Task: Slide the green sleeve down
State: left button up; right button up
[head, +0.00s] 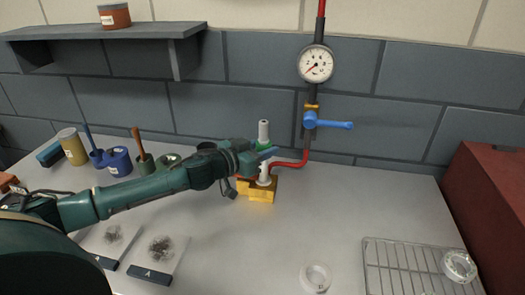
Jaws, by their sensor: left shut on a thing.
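The green sleeve (263,145) shows as a small green patch on the upright white pipe (263,131), behind my left gripper. The pipe rises from a yellow block (262,190) on the bench. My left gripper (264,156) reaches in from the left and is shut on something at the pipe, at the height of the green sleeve. The fingers and wrist hide most of the sleeve, so the exact grip is hard to see. My right gripper is out of view.
A red pipe (291,163) runs from the white pipe to a blue-handled valve (332,124) below a gauge (315,64). Pots and cans stand at the back left. A wire rack (415,268) and a red box (490,200) are at right. The bench's middle front is mostly clear.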

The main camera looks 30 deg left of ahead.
pick_arm(q)
jog(key=shift+f+b, duration=0.5)
jog(key=shift+f, duration=0.25)
jog(key=o, duration=1.7)
jog(key=shift+r, duration=0.1)
jog(key=shift+o, duration=0.2)
jog(key=f+b+v, duration=0.1)
jog(key=b+v, duration=0.3)
jog(key=v, duration=0.4)
jog(key=shift+s+a+f, duration=0.2)
jog(key=shift+s+f, duration=0.15)
jog(key=shift+s, duration=0.15)
